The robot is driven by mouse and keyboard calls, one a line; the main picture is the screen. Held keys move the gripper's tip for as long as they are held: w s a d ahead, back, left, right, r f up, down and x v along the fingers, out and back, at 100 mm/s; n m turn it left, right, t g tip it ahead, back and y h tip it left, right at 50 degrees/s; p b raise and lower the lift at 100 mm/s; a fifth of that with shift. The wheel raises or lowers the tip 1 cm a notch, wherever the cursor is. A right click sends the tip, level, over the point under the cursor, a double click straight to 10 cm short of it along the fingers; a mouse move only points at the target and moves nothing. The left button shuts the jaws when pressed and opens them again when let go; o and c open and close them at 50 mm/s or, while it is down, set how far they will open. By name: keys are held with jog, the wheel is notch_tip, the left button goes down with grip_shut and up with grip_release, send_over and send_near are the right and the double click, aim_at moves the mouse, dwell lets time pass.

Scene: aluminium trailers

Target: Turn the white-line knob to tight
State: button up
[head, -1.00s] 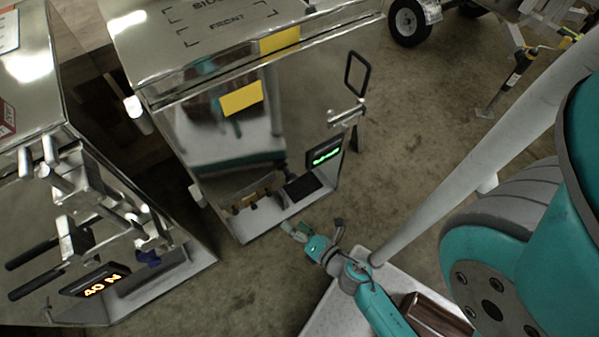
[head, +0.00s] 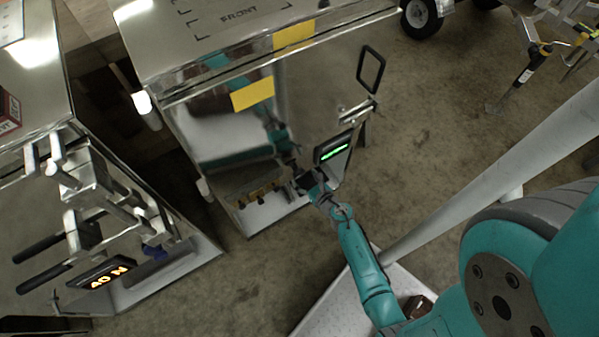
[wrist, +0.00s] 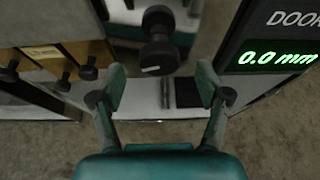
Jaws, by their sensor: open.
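The white-line knob (wrist: 158,50) is a dark knob with a short white mark on its lower end, at the top middle of the wrist view. My gripper (wrist: 161,88) is open, its two fingers spread left and right below the knob in that view. The knob appears beyond the fingertips and roughly centred on the gap, with nothing between the fingers. In the head view my gripper (head: 306,183) is close to the front of the middle metal box (head: 222,135), beside the lit display, and it hides the knob there.
A green display (wrist: 278,57) reads "0.0 mm" close to the right finger. Several smaller dark knobs (wrist: 88,69) stand to the left. A second metal box with levers and an orange "40 N" display (head: 105,277) stands at left.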

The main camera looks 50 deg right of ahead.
aim_at(300, 174)
jog(key=shift+x, duration=2.3)
jog(key=c, duration=1.2)
